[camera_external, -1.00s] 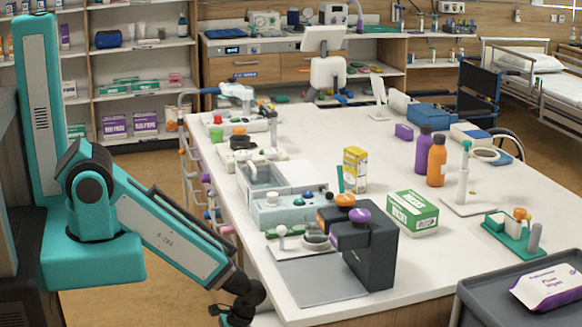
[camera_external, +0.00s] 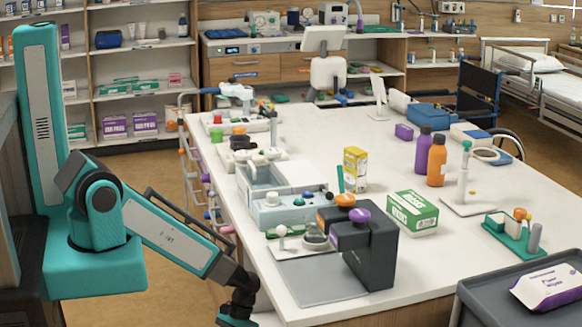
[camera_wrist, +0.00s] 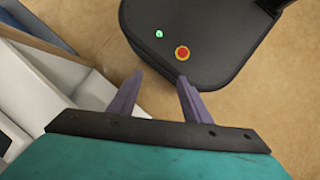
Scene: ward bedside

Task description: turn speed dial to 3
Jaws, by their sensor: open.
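My gripper (camera_external: 237,319) hangs low at the bottom of the external view, left of the table's near corner, partly cut off by the frame edge. In the wrist view my gripper (camera_wrist: 160,80) is open, its two purple-grey fingers apart with nothing between them. I cannot tell which knob is the speed dial. A black device (camera_external: 372,262) at the table's near end has an orange knob (camera_external: 345,200) and a purple knob (camera_external: 359,215) on top. Behind it, a pale blue unit (camera_external: 290,211) carries small blue knobs. No numbers are readable. My gripper touches none of these.
The white table (camera_external: 330,125) also holds a green-white box (camera_external: 412,211), a yellow box (camera_external: 355,168), purple (camera_external: 422,150) and orange (camera_external: 437,161) bottles. A grey cart (camera_external: 485,300) stands at the lower right. Floor is open left of the table.

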